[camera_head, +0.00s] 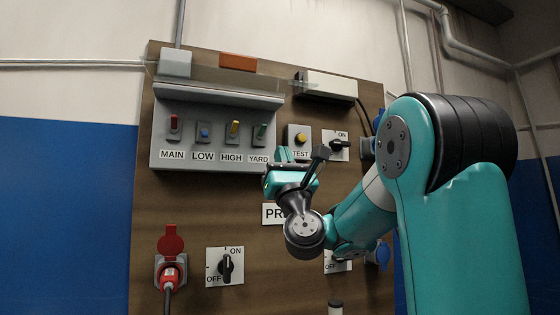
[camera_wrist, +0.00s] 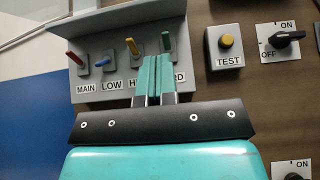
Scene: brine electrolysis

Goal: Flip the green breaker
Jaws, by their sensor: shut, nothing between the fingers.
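The green breaker (camera_head: 260,132) is the rightmost lever on the grey breaker panel (camera_head: 215,97), above the label YARD. It points up, as the red and yellow levers do. In the wrist view the green lever (camera_wrist: 166,41) stands just beyond my fingertips, slightly right of them. My gripper (camera_head: 284,153) is below and to the right of the green lever in the head view. In the wrist view my gripper (camera_wrist: 155,60) has its two teal fingers together and empty, covering part of the labels HIGH and YARD. Whether a fingertip touches the lever cannot be told.
Left of the green breaker are the yellow HIGH lever (camera_head: 234,130), the short blue LOW lever (camera_head: 204,133) and the red MAIN lever (camera_head: 174,123). A yellow TEST button (camera_head: 301,138) and a black rotary switch (camera_head: 338,144) are close on the right. A hood overhangs the levers.

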